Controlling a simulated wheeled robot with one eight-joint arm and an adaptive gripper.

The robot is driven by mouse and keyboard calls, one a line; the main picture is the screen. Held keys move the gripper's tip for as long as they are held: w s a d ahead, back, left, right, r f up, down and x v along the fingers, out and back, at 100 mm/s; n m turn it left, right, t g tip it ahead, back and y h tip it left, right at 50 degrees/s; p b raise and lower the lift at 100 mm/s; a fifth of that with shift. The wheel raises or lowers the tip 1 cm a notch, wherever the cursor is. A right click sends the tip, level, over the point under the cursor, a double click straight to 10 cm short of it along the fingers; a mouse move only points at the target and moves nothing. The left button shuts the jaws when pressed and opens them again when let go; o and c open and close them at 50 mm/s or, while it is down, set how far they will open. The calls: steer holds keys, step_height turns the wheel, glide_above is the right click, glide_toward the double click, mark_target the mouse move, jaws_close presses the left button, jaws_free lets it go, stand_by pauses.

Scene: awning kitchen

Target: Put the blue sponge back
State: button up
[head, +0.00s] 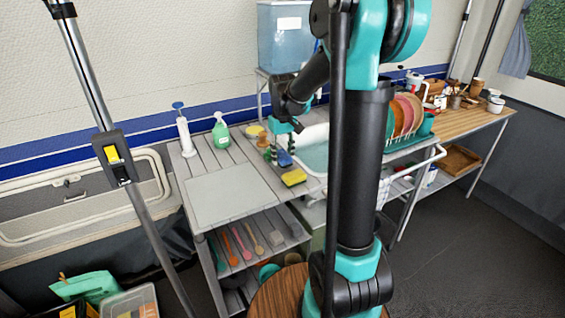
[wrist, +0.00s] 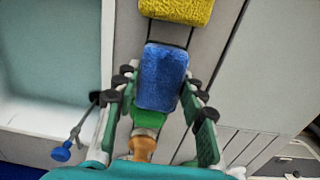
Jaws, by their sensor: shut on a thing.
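The blue sponge (wrist: 163,77) is between the fingers of my gripper (wrist: 161,88) in the wrist view, and the gripper is shut on it. In the head view the blue sponge (head: 284,158) shows just below my gripper (head: 283,146), beside the sink. A yellow sponge (wrist: 177,9) lies just beyond it at the top of the wrist view. It also shows in the head view (head: 294,177), nearer the front of the counter. Thin dark wires run between the two sponges. Whether the blue sponge touches the surface below cannot be told.
A green item with a wooden part (wrist: 146,130) stands close behind the blue sponge. The sink basin (wrist: 50,60) is at left in the wrist view. A dish rack with plates (head: 405,115) stands beyond. A bare grey board (head: 235,193) leaves free room on the counter.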

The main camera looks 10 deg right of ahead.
mark_target(283, 154)
steer(key=shift+f, duration=1.45)
steer(key=shift+f, duration=0.1)
steer(key=o, duration=1.1)
step_height(283, 154, up, 12)
steer(key=shift+r, duration=0.15)
